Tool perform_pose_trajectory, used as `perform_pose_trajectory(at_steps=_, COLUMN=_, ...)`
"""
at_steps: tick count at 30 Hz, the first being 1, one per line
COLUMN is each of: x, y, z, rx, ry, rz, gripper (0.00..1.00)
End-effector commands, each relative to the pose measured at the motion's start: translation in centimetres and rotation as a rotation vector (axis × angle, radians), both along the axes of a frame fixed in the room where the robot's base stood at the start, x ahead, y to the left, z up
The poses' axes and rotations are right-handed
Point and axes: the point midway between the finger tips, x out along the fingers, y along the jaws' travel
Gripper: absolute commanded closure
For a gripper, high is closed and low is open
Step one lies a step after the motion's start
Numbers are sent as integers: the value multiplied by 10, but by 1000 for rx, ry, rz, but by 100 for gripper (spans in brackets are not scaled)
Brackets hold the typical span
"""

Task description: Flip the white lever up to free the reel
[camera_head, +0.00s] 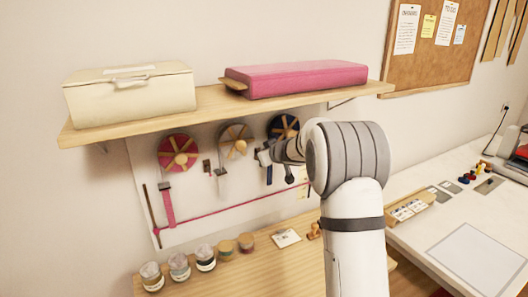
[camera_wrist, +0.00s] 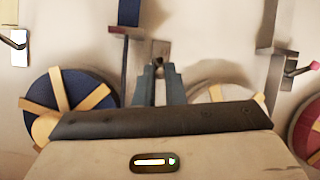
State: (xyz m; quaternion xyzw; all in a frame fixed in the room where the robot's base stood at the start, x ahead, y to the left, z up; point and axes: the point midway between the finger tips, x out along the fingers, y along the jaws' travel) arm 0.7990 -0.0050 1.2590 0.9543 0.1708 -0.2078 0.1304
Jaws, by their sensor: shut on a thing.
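My gripper (camera_head: 264,156) is at the pegboard panel under the shelf, between the tan reel (camera_head: 235,139) and the blue reel (camera_head: 284,126). In the wrist view, its fingertips (camera_wrist: 158,70) are close together around a small end at the wall, next to a bracket (camera_wrist: 124,30). This appears to be the white lever, mostly hidden by the fingers. The tan reel (camera_wrist: 228,92) lies right of the fingers there and the blue reel (camera_wrist: 72,98) left. The wrist view looks upside down against the head view. The lever's angle cannot be told.
A shelf (camera_head: 200,112) with a cream box (camera_head: 130,95) and a pink case (camera_head: 297,80) hangs just above my gripper. A red reel (camera_head: 178,152) with a pink-tipped lever (camera_wrist: 303,69) is at the side. Several jars (camera_head: 205,258) stand on the bench below.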

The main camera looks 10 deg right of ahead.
Motion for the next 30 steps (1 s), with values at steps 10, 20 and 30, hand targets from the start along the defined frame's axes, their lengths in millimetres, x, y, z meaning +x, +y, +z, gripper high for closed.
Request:
perform_pose_trajectory(at_steps=10, x=0, y=0, z=-1, rx=-4, ry=12, rz=0, gripper=100)
perform_pose_trajectory(at_steps=20, x=0, y=0, z=0, rx=-3, ry=11, rz=0, gripper=77)
perform_pose_trajectory(at_steps=30, x=0, y=-1, z=1, rx=-3, ry=10, rz=0, gripper=69)
